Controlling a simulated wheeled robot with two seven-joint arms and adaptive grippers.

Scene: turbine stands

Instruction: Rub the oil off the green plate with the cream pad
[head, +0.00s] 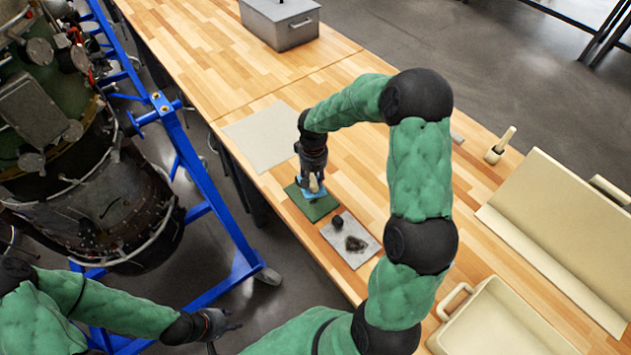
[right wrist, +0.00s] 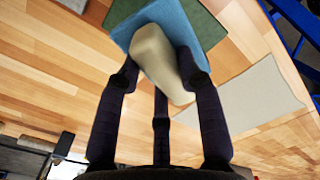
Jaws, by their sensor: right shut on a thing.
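The green plate (head: 318,210) lies flat on the wooden bench; a corner of it also shows in the right wrist view (right wrist: 203,20). My right gripper (head: 312,178) is shut on the cream pad (right wrist: 160,62), which has a wider blue layer (right wrist: 190,22) at its far face. The blue layer is over the green plate and looks to be against it, though I cannot be sure of contact. The gripper and pad hide part of the plate, and I can make out no oil on the visible part. My left gripper (head: 228,322) is empty with fingers apart, off the bench at the lower left.
A grey plate (head: 342,257) with a dark lump and dark smear lies just right of the green plate. A pale sheet (head: 262,137) lies beyond it. A blue stand borders the bench's left.

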